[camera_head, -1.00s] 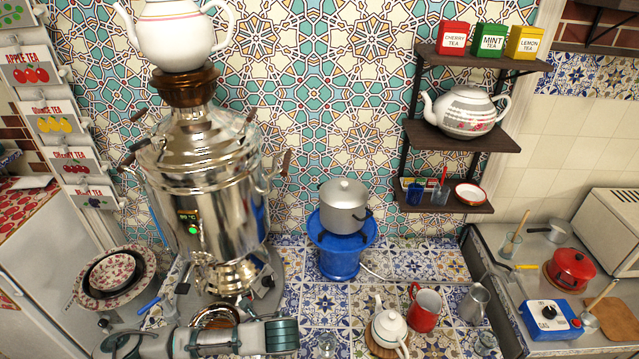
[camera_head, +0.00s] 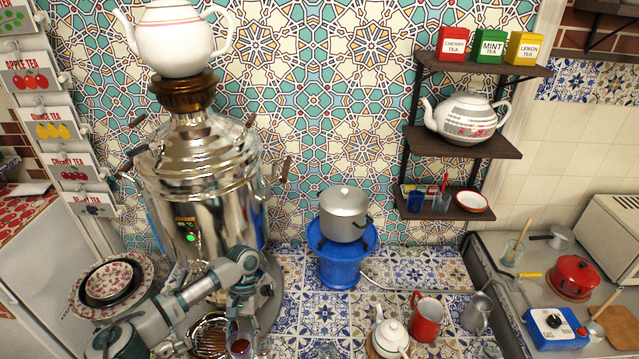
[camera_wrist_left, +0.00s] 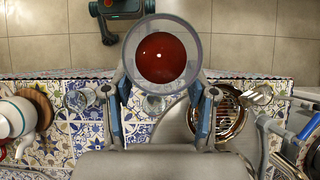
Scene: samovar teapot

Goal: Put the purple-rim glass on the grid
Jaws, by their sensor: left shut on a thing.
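My left gripper (camera_head: 241,326) points down in front of the samovar and is shut on a glass of dark red tea (camera_head: 240,346). In the left wrist view the glass (camera_wrist_left: 162,57) sits between the two fingers, its wide rim pale greyish purple, and appears upright. The grid (camera_head: 208,336) is a round metal grate below the samovar, just left of the glass in the head view. It also shows to the right of the fingers in the left wrist view (camera_wrist_left: 228,112). The glass appears apart from the grid. My right gripper is not clearly seen.
The samovar (camera_head: 205,190) stands right behind the gripper. Patterned bowls (camera_head: 108,283) are at left. A blue stand with a pot (camera_head: 343,212), a white teapot (camera_head: 390,332) and a red mug (camera_head: 426,316) are to the right. Another glass (camera_wrist_left: 78,100) stands on the tiles.

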